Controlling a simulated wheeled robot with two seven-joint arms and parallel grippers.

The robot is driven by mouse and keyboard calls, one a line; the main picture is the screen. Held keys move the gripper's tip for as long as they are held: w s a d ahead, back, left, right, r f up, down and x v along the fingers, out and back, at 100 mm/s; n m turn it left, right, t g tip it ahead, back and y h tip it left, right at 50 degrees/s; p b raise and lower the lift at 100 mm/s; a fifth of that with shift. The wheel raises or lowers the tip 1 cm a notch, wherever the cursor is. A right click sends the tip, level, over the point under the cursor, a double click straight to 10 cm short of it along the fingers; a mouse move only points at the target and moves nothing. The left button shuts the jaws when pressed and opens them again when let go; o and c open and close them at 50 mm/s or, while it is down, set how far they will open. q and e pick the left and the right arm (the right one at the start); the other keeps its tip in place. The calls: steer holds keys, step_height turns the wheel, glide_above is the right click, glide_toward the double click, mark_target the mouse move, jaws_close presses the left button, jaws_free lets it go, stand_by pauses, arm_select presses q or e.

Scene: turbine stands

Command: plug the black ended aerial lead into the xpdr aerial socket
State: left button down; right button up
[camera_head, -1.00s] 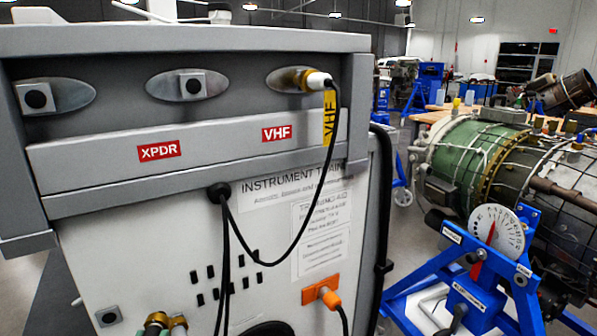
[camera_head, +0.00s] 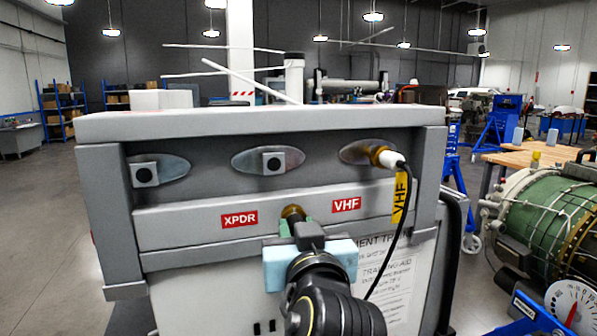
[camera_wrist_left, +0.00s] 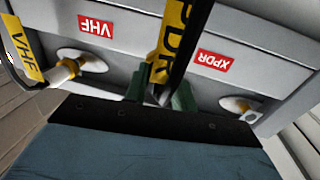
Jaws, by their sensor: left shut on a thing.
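My left gripper (camera_head: 297,225) is in front of the grey panel (camera_head: 165,225), between the red XPDR label (camera_head: 240,219) and VHF label (camera_head: 346,204). It is shut on the black aerial lead (camera_wrist_left: 178,45), which carries a yellow tag ending in "PDR". A brass-coloured plug end (camera_head: 293,212) shows above the fingers, lower than the middle socket (camera_head: 272,162) and apart from it. The left socket (camera_head: 145,174) is empty, as is the middle one. In the wrist view the green fingers hide the plug tip. My right gripper is in neither view.
A white-ended lead (camera_head: 388,160) with a yellow VHF tag sits in the right socket; its black cable hangs down the front. White rods (camera_head: 250,80) stick up behind the box. A green turbine (camera_head: 550,220) stands at the right. The floor at the left is clear.

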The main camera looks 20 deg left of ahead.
arm_select(q)
steer(key=s+d+r+n+g+y+p, duration=0.15)
steer(key=s+r, duration=0.25)
steer(key=r, duration=0.4)
steer(key=shift+y, duration=0.45)
steer(key=shift+x, duration=2.55)
steer(key=shift+a, duration=0.15)
steer(key=shift+w+a+r, duration=0.1)
steer(key=shift+w+a, duration=0.15)
steer(key=shift+w, duration=0.05)
steer(key=shift+w+a, duration=0.1)
steer(key=shift+w, duration=0.05)
